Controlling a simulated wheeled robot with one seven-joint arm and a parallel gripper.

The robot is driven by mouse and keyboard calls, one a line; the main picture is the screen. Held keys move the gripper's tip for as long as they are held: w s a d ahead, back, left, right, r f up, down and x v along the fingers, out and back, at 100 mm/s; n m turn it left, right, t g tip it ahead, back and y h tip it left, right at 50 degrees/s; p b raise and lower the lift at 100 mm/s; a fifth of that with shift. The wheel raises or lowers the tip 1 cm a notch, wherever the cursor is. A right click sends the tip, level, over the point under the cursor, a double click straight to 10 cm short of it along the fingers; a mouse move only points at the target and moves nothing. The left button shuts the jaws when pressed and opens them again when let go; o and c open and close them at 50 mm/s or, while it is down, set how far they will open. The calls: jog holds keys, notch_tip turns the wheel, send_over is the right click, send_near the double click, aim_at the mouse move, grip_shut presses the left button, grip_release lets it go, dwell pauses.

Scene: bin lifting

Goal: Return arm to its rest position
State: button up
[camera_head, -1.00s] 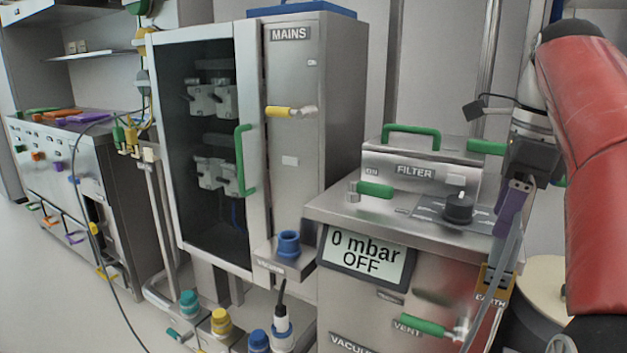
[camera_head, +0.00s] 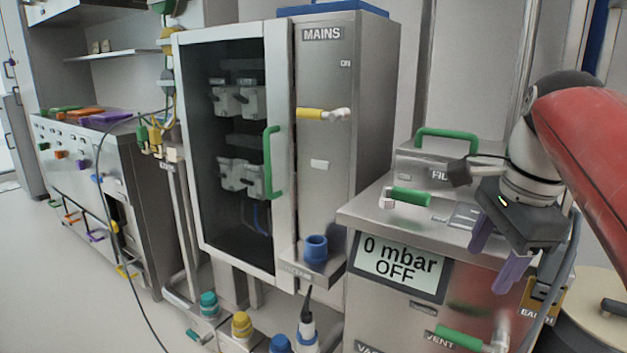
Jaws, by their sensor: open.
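My arm (camera_head: 590,130), with a red cover, comes in from the right edge. My gripper (camera_head: 496,258) points down, with two purple fingers spread apart and nothing between them. It hangs over the right front part of the steel vacuum unit (camera_head: 365,215), and hides the unit's knob and part of the FILTER label. I cannot tell how far above the unit the fingertips are.
The unit carries a green lid handle (camera_head: 447,134), a green lever (camera_head: 410,196) and a VENT lever (camera_head: 458,338). Its display (camera_head: 400,265) reads 0 mbar OFF. The MAINS cabinet (camera_head: 370,100) stands to its left. Open floor (camera_head: 50,270) lies at far left.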

jog(key=s+a+f+n+t, duration=0.1)
jog(key=s+a+f+n, duration=0.3)
jog(key=f+n, duration=0.4)
jog(key=s+a+f+n+t, duration=0.2)
jog(key=s+a+f+n, duration=0.2)
jog(key=f+n, duration=0.5)
jog(key=shift+s+a+f+h, duration=0.35)
jog(key=shift+s+f, duration=0.2)
jog(key=shift+f, duration=0.25)
